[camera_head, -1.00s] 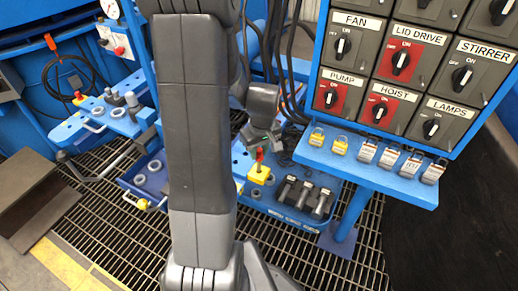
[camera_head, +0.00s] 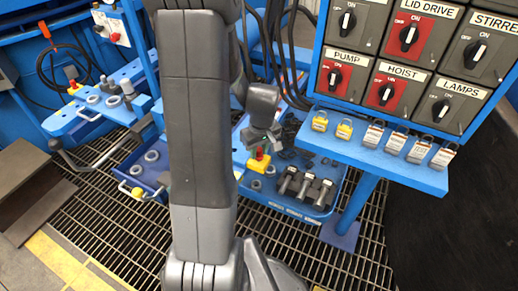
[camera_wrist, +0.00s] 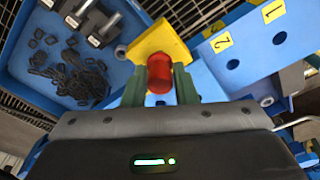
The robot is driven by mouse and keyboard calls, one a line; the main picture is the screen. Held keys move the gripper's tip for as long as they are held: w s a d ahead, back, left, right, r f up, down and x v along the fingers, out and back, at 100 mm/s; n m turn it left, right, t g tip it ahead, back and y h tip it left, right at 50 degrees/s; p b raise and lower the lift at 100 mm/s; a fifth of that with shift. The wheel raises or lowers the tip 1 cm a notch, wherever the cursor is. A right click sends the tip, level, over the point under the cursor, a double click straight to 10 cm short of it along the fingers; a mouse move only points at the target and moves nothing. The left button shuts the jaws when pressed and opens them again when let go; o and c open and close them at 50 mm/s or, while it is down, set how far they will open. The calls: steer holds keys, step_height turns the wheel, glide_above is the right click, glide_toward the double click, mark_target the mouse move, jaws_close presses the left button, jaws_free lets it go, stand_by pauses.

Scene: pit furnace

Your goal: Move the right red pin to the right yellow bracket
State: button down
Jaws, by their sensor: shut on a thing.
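My gripper (camera_wrist: 159,84) is shut on a red pin (camera_wrist: 160,75), with one green-grey finger on each side of it. The pin is at a yellow bracket (camera_wrist: 158,42), which shows just beyond the fingertips. In the head view, the red pin (camera_head: 260,153) stands upright over the yellow bracket (camera_head: 257,165) on the blue bench, low against it. The gripper (camera_head: 264,141) shows there only in part. I cannot tell how deep the pin sits. Another red pin (camera_head: 73,84) with a yellow bracket (camera_head: 75,90) is at the left bench.
Black-headed bolts (camera_head: 306,188) lie in a blue tray, with dark chain links near them. A switch panel (camera_head: 405,60) and a shelf of padlocks (camera_head: 375,155) stand close on the right. A plate marked 1 and 2 (camera_wrist: 245,45) is beside the bracket.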

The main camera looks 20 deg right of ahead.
stand_by(0.3)
steer(key=c, duration=1.1)
jaws_free()
steer(key=shift+r, duration=0.1)
steer(key=r+p, duration=0.1)
steer(key=r, duration=0.3)
steer(key=s+r+p, duration=0.1)
steer(key=r, duration=0.4)
steer(key=r+p, duration=0.1)
steer(key=r, duration=0.3)
steer(key=shift+s+d+r+p, duration=0.1)
steer(key=shift+s+r+p, duration=0.2)
steer(key=shift+p, duration=0.1)
steer(key=shift+f, duration=0.1)
